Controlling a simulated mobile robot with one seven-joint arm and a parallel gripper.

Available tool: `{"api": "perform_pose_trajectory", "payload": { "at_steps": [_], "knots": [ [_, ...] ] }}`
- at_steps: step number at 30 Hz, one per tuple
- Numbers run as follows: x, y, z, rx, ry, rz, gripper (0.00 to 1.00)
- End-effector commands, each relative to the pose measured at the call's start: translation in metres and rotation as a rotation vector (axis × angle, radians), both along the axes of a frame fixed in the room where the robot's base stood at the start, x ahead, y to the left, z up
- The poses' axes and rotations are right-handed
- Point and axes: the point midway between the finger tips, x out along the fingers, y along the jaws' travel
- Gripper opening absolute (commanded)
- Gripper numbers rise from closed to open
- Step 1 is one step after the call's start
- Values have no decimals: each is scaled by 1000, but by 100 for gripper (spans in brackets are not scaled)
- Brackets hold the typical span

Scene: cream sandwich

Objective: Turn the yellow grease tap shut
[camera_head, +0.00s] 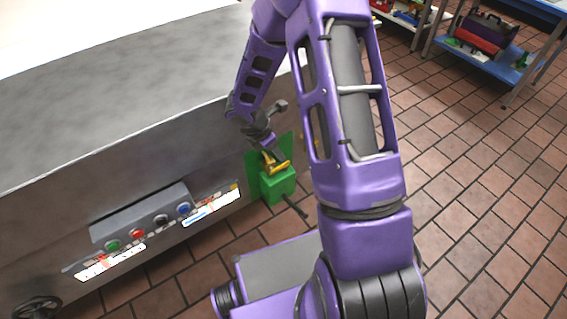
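The yellow grease tap (278,166) is on the front side of the grey metal machine, just above a green box (278,187) and in front of a green panel. Its yellow handle sticks out toward the lower right. My gripper (268,150) is at the tap, its dark fingers just above and behind the yellow part. The fingers are small and partly hidden, so I cannot tell whether they touch or grip the handle.
The grey machine (130,120) fills the left, with a button panel (150,222) and a black handwheel (36,308) on its front. A dark rod (295,208) sticks out by the green box. Tiled floor (470,190) is open at the right; a blue shelf (480,58) stands beyond.

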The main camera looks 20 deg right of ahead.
Motion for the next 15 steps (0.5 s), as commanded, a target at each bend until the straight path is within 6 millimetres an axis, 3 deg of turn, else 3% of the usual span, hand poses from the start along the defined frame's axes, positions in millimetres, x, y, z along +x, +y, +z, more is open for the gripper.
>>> {"api": "perform_pose_trajectory", "payload": {
  "at_steps": [1, 6, 15],
  "knots": [
    [0, -4, -14, 1, 3, -1, 39],
    [4, -15, -40, 1, 2, -2, 39],
    [6, -23, -57, 1, 0, -1, 39]
  ]
}}
